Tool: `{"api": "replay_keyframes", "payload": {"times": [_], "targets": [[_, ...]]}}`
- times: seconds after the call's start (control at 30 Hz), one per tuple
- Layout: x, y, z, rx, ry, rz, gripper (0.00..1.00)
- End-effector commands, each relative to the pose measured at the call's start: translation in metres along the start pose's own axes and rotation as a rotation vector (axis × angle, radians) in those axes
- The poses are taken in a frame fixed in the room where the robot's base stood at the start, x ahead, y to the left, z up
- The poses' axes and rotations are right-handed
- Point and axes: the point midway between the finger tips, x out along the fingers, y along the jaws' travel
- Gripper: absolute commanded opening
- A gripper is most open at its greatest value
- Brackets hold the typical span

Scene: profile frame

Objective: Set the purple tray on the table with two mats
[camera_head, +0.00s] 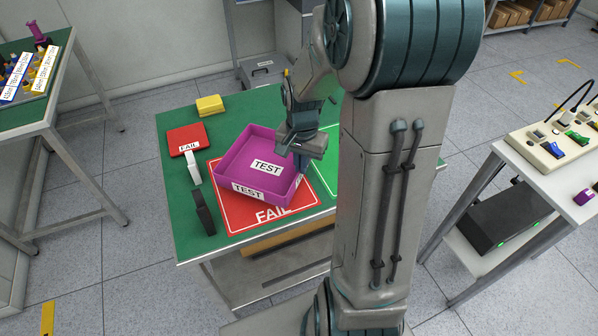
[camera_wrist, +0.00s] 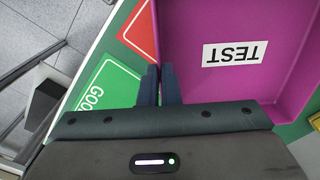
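The purple tray (camera_head: 240,157), with white TEST labels, is over the red FAIL mat (camera_head: 228,213) on the green-topped table (camera_head: 185,240). I cannot tell whether it rests on the mat or is slightly above it. My gripper (camera_head: 299,166) is at the tray's right wall. In the wrist view, the fingers of my gripper (camera_wrist: 160,75) are close together on either side of the wall of the tray (camera_wrist: 200,80). The green GOOD mat (camera_wrist: 108,85) lies beside the red mat; in the head view my arm hides most of it (camera_head: 323,172).
A red FAIL box (camera_head: 184,139), a yellow box (camera_head: 210,105), a white item (camera_head: 193,168) and a dark item (camera_head: 204,212) stand along the table's left side. Another green table (camera_head: 20,115) is at left; a white table (camera_head: 565,185) with devices is at right.

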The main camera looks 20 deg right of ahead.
Motion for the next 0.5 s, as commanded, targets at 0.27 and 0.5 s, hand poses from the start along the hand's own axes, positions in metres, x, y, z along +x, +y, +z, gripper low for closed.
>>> {"api": "replay_keyframes", "payload": {"times": [0.27, 0.5], "targets": [[0.026, -0.005, -0.001, -0.002, -0.003, 0.001, 0.0], [0.043, -0.005, -0.001, -0.002, 0.002, -0.001, 0.0]]}}
